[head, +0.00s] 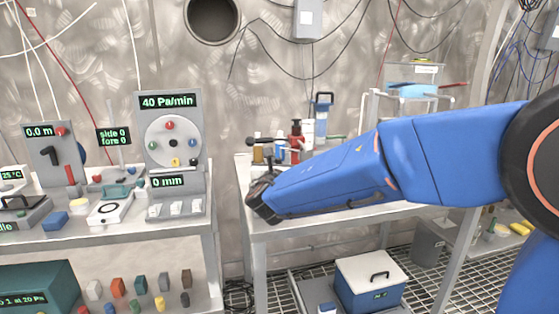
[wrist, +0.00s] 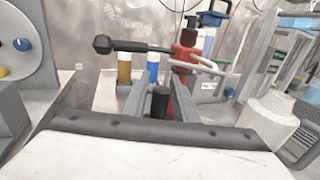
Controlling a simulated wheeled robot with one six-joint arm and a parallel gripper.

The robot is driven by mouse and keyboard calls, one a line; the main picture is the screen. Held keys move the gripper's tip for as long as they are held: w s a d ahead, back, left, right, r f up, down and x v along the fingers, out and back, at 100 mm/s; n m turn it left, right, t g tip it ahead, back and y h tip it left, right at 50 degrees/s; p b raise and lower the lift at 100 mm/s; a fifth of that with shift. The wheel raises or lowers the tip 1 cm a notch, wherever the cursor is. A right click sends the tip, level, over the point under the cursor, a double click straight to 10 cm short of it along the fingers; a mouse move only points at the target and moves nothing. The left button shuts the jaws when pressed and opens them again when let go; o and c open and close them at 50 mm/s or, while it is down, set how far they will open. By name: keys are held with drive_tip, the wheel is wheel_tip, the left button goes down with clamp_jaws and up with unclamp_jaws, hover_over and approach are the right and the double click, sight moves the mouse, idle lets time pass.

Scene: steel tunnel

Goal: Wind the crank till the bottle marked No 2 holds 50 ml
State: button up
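A red stand (wrist: 187,52) with a black lever ending in a knob (wrist: 103,44) and a pale spout (wrist: 206,64) stands on the right-hand bench; its red body also shows in the head view (head: 296,142). Behind the lever are a brown bottle (wrist: 124,70) and a blue bottle (wrist: 153,68); I cannot read a mark or level on either. My gripper (wrist: 159,92) is low in front of them, its two grey fingers spread. A black upright cylinder (wrist: 160,102) stands between the fingers, seemingly with gaps at both sides. I cannot tell whether it is the crank's grip.
A dial panel (head: 172,130) reading 40 Pa/min stands on the left bench. A blue-handled device (head: 322,115) stands behind the red stand, and a white round block (wrist: 268,118) lies to the right.

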clamp_jaws()
drive_tip(key=shift+h, duration=0.3)
drive_tip(key=shift+s+d+m+h, duration=0.3)
drive_tip(key=shift+d+m+h, duration=0.1)
drive_tip(key=shift+m+h, duration=0.5)
drive_tip(key=shift+o, duration=1.8)
unclamp_jaws()
drive_tip(key=shift+s, duration=0.15)
drive_tip(key=s+a, duration=0.3)
drive_tip(key=s, duration=1.4)
